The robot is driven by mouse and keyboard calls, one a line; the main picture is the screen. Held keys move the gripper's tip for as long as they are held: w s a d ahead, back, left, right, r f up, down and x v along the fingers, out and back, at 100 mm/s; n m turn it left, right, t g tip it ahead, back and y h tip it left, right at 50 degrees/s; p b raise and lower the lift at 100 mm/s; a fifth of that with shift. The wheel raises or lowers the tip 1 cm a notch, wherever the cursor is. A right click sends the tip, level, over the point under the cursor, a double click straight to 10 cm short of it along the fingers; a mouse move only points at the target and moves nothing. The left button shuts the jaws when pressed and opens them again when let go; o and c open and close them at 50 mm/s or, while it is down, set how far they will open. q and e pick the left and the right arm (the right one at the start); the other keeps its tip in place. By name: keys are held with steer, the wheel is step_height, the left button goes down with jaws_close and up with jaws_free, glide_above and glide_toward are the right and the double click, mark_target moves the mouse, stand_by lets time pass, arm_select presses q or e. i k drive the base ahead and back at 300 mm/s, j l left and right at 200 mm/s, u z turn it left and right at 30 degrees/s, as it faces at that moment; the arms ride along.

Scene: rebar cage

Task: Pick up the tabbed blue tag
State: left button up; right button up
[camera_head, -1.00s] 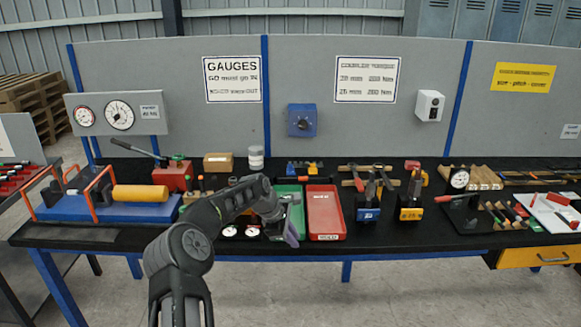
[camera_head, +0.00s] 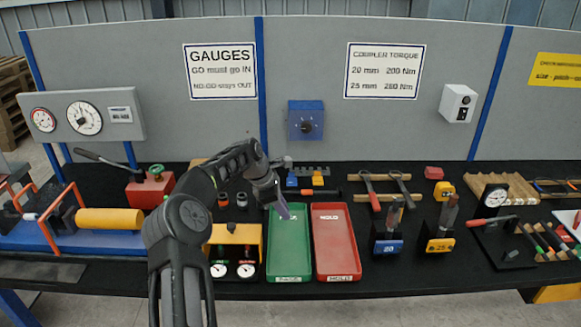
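A small blue piece (camera_head: 291,181) stands at the back of the bench beside a small yellow piece (camera_head: 318,181), in front of a dark rack. It may be the blue tag; its tab is too small to make out. My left gripper (camera_head: 284,209) is over the back left corner of the green tray (camera_head: 289,245), nearer to me than the blue piece and apart from it in the picture. Its fingers point down and show edge-on with a purplish tip, so I cannot tell their opening. My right gripper is out of view.
A red tray (camera_head: 336,245) stands right of the green one. A yellow gauge box (camera_head: 234,252) is at their left. Blue (camera_head: 388,247) and yellow (camera_head: 437,242) tool holders stand to the right. A red-handled tool (camera_head: 322,198) lies behind the trays.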

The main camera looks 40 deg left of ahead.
mark_target(292, 180)
steer(key=i+j, duration=0.8)
steer(key=j, duration=0.15)
